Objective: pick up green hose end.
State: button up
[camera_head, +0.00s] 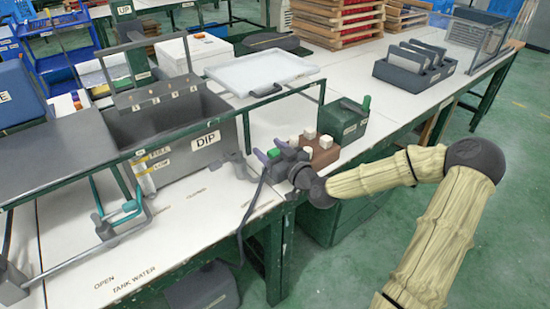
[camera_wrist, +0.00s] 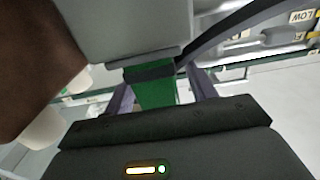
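The green hose end (camera_wrist: 155,92) shows in the wrist view as a green block with a dark band, beneath a grey part. In the head view a small bit of green (camera_head: 273,153) shows at my gripper (camera_head: 268,154). In the wrist view the two purple fingers of my gripper (camera_wrist: 163,92) stand on either side of the green piece. The left finger is close against it, and a gap shows at the right finger. The gripper looks open around it. A dark hose (camera_head: 250,208) hangs down over the table edge in the head view.
A brown block with white knobs (camera_head: 324,157) stands right beside my gripper. A green box (camera_head: 343,121) is behind it. A white tray (camera_head: 262,70) lies behind.

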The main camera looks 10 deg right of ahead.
jog(key=shift+w, duration=0.1)
jog(key=c, duration=0.7)
jog(key=shift+a, duration=0.2)
jog(key=c, duration=0.3)
jog(key=shift+d, duration=0.1)
jog(key=shift+d+r, duration=0.15)
jog(key=shift+r, duration=0.45)
notch_tip(320, 180, up, 9)
jog(key=shift+f+p, duration=0.1)
jog(key=shift+p, duration=1.15)
jog(key=shift+s, duration=0.2)
